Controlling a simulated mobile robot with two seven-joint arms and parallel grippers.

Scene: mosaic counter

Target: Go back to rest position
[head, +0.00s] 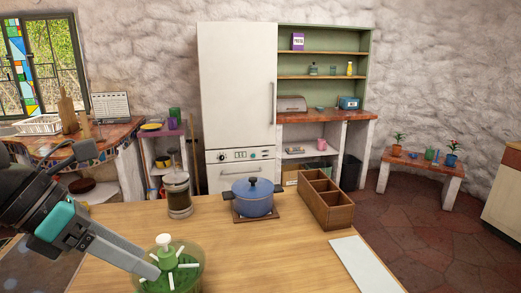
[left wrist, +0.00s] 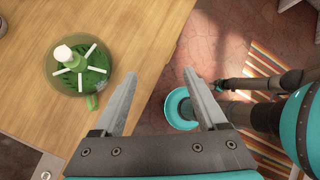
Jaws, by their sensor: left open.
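My left gripper (head: 140,268) reaches in from the lower left in the head view, above the table's near left part. In the left wrist view, the gripper (left wrist: 160,76) has its two fingers spread apart with nothing between them. A round green see-through container (head: 196,278) with a white-topped green knob and white spokes stands on the wooden table (head: 240,265). In the left wrist view, the container (left wrist: 104,82) lies to the left of the fingers, apart from them.
On the table are a French press (head: 178,195), a blue lidded pot (head: 252,200), a wooden divided box (head: 327,205) and a white board (head: 366,266). The front middle of the table is clear. In the left wrist view, the table edge runs diagonally, with tiled floor (left wrist: 225,55) beyond.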

